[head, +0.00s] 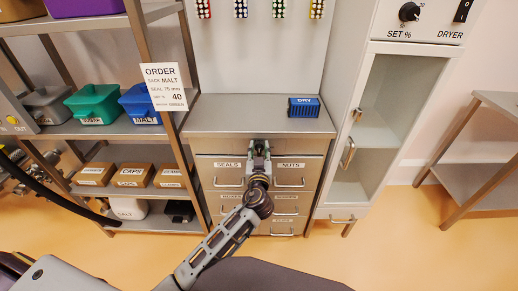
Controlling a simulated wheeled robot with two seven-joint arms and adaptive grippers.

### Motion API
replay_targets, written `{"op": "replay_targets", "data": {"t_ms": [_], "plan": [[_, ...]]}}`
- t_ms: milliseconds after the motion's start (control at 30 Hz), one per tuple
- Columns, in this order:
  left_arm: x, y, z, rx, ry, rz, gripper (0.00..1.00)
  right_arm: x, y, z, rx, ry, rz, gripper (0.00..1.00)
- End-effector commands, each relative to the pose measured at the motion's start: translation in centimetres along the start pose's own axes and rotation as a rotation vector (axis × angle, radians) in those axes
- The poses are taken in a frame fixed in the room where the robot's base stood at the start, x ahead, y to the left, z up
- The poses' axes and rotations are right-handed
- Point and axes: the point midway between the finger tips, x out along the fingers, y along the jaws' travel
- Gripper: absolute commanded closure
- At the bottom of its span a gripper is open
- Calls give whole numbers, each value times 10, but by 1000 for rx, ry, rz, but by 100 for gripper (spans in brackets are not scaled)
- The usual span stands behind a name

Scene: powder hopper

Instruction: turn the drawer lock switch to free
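The grey drawer cabinet (313,147) stands in the middle of the head view, with drawers labelled SEALS (228,164) and NUTS (291,164). My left gripper (259,147) reaches up to the middle of its front, just under the worktop and between these two labels. It points away from me, and I cannot tell whether its fingers are open or shut, or touching anything. I cannot make out the lock switch; the gripper covers that spot of the cabinet front. My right gripper is not in view.
A blue box labelled DRY (304,107) sits on the worktop (240,115). A shelf rack with bins stands left, with an ORDER card (164,86) on its post. The white dryer cabinet (366,208) stands right. A dark hose (62,196) crosses the lower left.

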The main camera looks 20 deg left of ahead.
Motion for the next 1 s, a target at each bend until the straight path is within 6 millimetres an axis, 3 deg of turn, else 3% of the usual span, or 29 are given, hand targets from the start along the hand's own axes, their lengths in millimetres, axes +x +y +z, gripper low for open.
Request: {"op": "replay_targets", "data": {"t_ms": [167, 467, 1000], "plan": [[0, 0, 0, 0, 0, 0, 64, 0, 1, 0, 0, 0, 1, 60], [0, 0, 0, 0, 0, 0, 100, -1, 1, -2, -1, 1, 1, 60], [0, 1, 0, 65, 0, 0, 100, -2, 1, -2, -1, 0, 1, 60]]}}
